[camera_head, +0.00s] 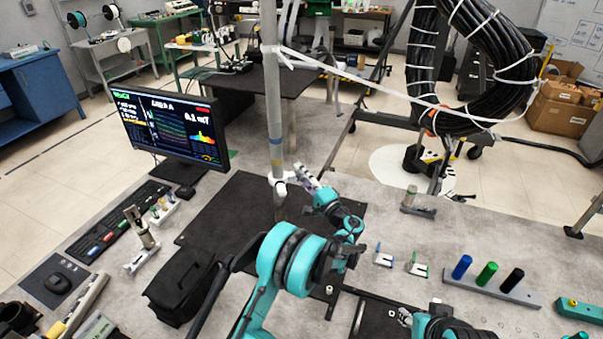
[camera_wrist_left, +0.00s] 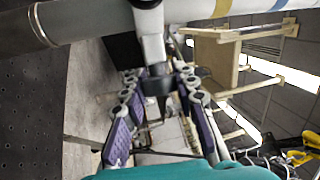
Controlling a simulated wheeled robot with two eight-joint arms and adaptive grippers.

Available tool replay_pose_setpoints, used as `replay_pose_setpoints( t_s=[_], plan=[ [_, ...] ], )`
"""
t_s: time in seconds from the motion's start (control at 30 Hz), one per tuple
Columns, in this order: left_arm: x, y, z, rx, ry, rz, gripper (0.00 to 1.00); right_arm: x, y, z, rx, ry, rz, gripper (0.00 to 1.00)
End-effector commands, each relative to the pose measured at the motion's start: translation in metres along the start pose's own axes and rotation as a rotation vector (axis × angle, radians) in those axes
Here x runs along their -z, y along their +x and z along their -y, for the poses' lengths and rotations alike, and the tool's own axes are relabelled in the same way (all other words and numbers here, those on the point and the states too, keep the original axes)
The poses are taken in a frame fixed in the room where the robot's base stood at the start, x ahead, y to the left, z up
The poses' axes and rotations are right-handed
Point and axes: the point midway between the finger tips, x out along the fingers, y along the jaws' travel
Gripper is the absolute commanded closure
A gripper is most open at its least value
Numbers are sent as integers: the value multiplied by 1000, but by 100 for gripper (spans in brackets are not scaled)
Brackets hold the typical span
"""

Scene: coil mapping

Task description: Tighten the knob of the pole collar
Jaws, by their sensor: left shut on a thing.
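A grey upright pole (camera_head: 274,110) stands on a dark mat and bears a white pole collar (camera_head: 279,186) low down. My left gripper (camera_head: 305,176) is at the right side of the collar. In the left wrist view the pole (camera_wrist_left: 85,20) crosses the top, and the white collar (camera_wrist_left: 149,20) sits around it. The dark knob (camera_wrist_left: 157,85) on the collar's stem lies between the purple-padded fingers of my left gripper (camera_wrist_left: 160,125), which is shut on it. My right gripper (camera_head: 404,317) shows only partly at the bottom, and its jaws are unclear.
A black bag (camera_head: 180,285) lies at front left. Small clips (camera_head: 418,265) and a rack with coloured cylinders (camera_head: 490,285) lie to the right. A large black cable coil (camera_head: 490,60) hangs behind.

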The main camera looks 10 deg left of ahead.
Motion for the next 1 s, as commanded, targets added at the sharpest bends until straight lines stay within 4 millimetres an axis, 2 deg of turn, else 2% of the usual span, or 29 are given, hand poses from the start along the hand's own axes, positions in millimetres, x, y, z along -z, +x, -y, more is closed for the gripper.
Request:
replay_pose_setpoints(
  t_s=[0.17,1.0],
  plan=[
    [0,1,4,-142,58,-1,100,7,-10,0,0,0,0,60],
    [0,1,2,-881,364,1,100,41,-57,0,0,0,0,60]
  ],
)
